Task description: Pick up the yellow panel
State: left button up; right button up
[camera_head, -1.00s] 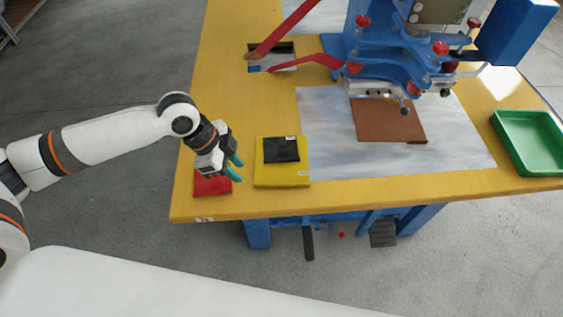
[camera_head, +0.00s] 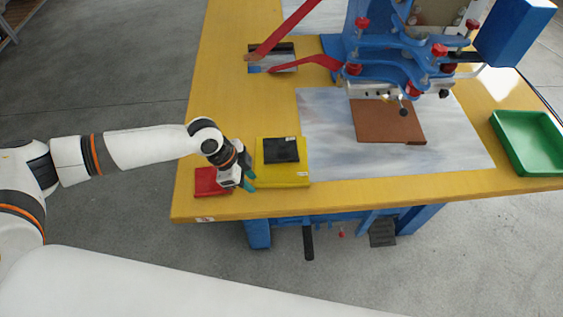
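The yellow panel (camera_head: 291,175) lies flat near the front left of the table, with a smaller black panel (camera_head: 281,150) on its upper part. My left gripper (camera_head: 250,180) is at the yellow panel's left edge, near its front left corner. Its two teal fingertips show a small gap and look open. The gripper covers part of that edge, and I cannot tell whether it touches the panel. My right gripper is not in view.
A red panel (camera_head: 209,182) lies just left of my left gripper. A brown panel (camera_head: 386,121) lies on the grey sheet (camera_head: 325,150) under the blue machine (camera_head: 386,60). A green tray (camera_head: 533,143) stands at the right. The yellow tabletop's front strip (camera_head: 375,191) is clear.

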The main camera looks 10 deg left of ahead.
pick_arm(q)
jog(key=shift+d+f, duration=0.25)
jog(key=shift+f, duration=0.35)
grip_shut()
jog(key=shift+r, duration=0.15)
